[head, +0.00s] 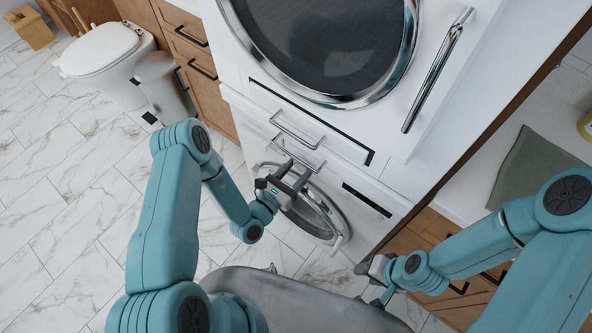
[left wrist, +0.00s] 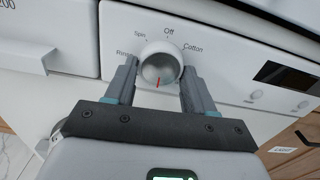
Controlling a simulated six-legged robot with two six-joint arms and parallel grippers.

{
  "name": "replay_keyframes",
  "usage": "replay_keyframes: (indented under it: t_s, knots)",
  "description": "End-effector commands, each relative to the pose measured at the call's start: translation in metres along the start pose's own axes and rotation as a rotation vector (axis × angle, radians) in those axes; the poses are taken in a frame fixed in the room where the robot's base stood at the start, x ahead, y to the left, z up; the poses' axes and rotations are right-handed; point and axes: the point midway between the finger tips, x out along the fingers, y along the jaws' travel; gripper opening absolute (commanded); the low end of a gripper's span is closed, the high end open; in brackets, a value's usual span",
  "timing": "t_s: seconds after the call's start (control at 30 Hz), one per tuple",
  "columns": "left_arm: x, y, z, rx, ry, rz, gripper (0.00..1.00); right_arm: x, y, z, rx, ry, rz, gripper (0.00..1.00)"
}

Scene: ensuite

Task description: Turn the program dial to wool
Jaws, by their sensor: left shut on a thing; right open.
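The program dial (left wrist: 160,66) is a round white knob with a red mark, on the white front panel of the lower machine (head: 375,200). The labels Off, Cotton, Spin and Rinse show around its upper side. The red mark points down, toward my gripper body. No wool label is visible; the lower part of the ring is hidden by my gripper. My left gripper (left wrist: 159,82) is shut on the dial, one finger on each side. In the head view my left gripper (head: 297,168) covers the dial. My right gripper (head: 377,281) is open and empty, low at the right.
The lower machine's round door (head: 312,217) is just below my left gripper. Bar handles (head: 295,130) stick out above it. A larger round-doored machine (head: 325,45) is on top. A small display (left wrist: 288,76) is right of the dial. Marble floor (head: 90,205) is clear at left.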

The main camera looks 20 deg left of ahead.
Motion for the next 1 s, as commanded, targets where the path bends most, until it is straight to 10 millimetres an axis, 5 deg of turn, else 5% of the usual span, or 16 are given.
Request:
replay_keyframes:
  t_s: [0.63,0.67,0.73,1.0]
  knots:
    - [0.0011,0.0009,0.0017,0.056,-0.006,0.000,0.23,-0.0012,-0.0004,0.0000,0.000,0.000,0.000,0.43]
    - [0.0010,0.0009,0.0017,0.056,-0.006,0.000,0.57,-0.0012,-0.0004,0.0000,0.000,0.000,0.000,0.43]
    - [0.0010,0.0008,0.0015,0.056,-0.005,0.000,0.77,-0.0012,-0.0004,0.0000,0.000,0.000,0.000,0.43]
    - [0.0000,0.0006,0.0005,0.054,-0.002,0.000,0.77,-0.0010,-0.0004,0.0000,0.000,0.000,0.000,0.43]
